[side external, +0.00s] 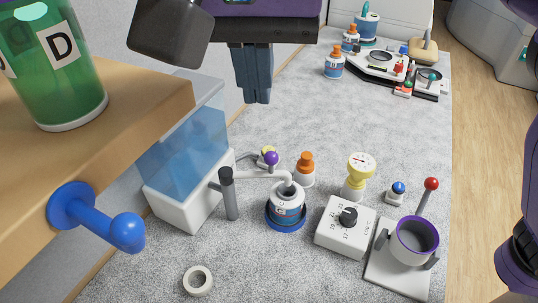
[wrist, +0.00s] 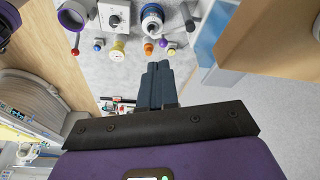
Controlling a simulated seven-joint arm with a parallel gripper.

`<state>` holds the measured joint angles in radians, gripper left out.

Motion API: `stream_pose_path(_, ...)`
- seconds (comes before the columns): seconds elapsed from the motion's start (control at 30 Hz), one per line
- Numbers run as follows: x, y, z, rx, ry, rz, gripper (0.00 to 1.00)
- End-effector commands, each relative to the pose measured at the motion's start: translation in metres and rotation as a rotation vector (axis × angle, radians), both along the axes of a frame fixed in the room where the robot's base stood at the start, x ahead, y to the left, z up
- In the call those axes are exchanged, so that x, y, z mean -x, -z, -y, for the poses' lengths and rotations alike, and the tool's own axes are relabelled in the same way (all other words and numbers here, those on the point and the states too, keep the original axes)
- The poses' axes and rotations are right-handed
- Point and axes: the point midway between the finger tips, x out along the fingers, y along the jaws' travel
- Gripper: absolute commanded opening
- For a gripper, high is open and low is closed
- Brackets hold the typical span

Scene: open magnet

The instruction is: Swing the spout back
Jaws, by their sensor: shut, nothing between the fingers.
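The white spout (side external: 264,175) runs from beside the dark grey post (side external: 228,192) and bends down at its tip over a small white-and-blue bottle (side external: 287,206). The bottle stands in a blue ring. A purple knob (side external: 271,158) stands just above the spout line in the side view. The water tank (side external: 185,150) is behind the post. My gripper (side external: 258,102) is shut and empty, pointing down, above and behind the spout and apart from it. In the wrist view my gripper (wrist: 158,63) shows below the bottle (wrist: 152,22), touching nothing.
An orange-capped bottle (side external: 304,170), a yellow gauge (side external: 359,172), a dial box (side external: 346,226) and a red-knobbed lever (side external: 431,184) stand to the right. A wooden shelf (side external: 120,120) with a blue peg (side external: 98,215) is at left.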

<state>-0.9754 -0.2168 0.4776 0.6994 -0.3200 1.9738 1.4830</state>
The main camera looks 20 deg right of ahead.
Motion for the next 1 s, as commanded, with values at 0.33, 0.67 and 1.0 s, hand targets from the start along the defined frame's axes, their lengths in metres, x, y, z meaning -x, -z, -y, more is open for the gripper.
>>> stream_pose_path(0.33, 0.007, -0.005, -0.006, -0.013, 0.064, 0.013, 0.0)
stream_pose_path(0.67, 0.006, -0.002, -0.006, -0.011, 0.062, 0.011, 0.0)
stream_pose_path(1.0, 0.0, 0.02, -0.001, -0.009, 0.061, 0.012, 0.0)
